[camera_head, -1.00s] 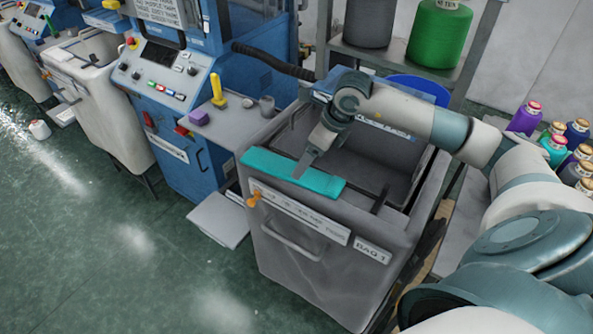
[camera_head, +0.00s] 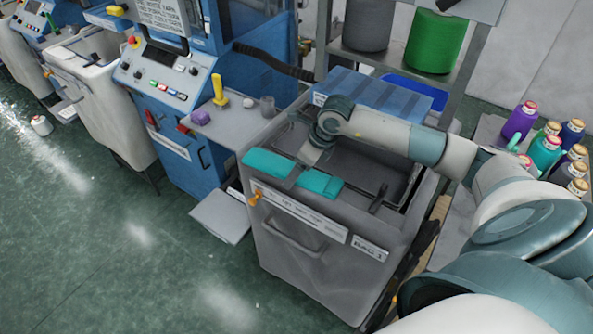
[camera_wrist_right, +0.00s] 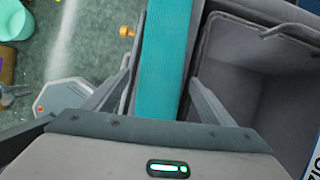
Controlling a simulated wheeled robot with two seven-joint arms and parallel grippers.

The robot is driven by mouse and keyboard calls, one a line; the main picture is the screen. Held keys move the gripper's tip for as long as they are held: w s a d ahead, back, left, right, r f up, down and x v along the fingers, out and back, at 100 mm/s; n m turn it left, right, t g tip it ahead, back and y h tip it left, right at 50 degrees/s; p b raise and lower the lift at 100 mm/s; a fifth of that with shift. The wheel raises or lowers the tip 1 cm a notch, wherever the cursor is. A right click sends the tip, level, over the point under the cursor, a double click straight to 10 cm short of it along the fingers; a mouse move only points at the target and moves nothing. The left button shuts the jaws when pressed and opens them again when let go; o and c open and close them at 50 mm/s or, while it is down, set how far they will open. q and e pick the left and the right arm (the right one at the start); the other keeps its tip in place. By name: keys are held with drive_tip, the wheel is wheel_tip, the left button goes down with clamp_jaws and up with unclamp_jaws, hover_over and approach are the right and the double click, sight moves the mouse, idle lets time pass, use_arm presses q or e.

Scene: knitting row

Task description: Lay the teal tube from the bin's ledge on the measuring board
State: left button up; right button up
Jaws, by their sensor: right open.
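The teal tube (camera_head: 267,163) lies flat along the front ledge of the grey bin (camera_head: 300,268). It also shows in the right wrist view (camera_wrist_right: 165,60), running up between the fingers. My right gripper (camera_head: 302,172) is over the middle of the tube, one finger on each side of it. It is open, with a gap between tube and fingers in the wrist view. The gripper hides part of the tube's middle in the head view. I cannot make out the measuring board for certain. My left gripper is not in view.
A blue knitting machine (camera_head: 165,95) with a small shelf (camera_head: 235,120) stands left of the bin. An orange knob (camera_head: 254,196) sticks out at the bin's front. Several yarn cones, one purple (camera_head: 520,120), stand at the right. Floor at the left is mostly clear.

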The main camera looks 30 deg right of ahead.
idle(0.3)
drive_tip(key=c, duration=1.1)
drive_tip(key=shift+c, duration=0.2)
drive_tip(key=shift+r+b, duration=0.7)
wheel_tip(320, 180, up, 2)
drive_tip(key=shift+r+b, duration=0.2)
drive_tip(key=shift+b, duration=0.65)
drive_tip(key=s+d+r+b, duration=0.5)
drive_tip(key=s+d+r, duration=0.2)
drive_tip(key=d, duration=0.2)
drive_tip(key=shift+s+b, duration=0.2)
drive_tip(key=shift+b, duration=0.15)
drive_tip(key=shift+r, duration=0.1)
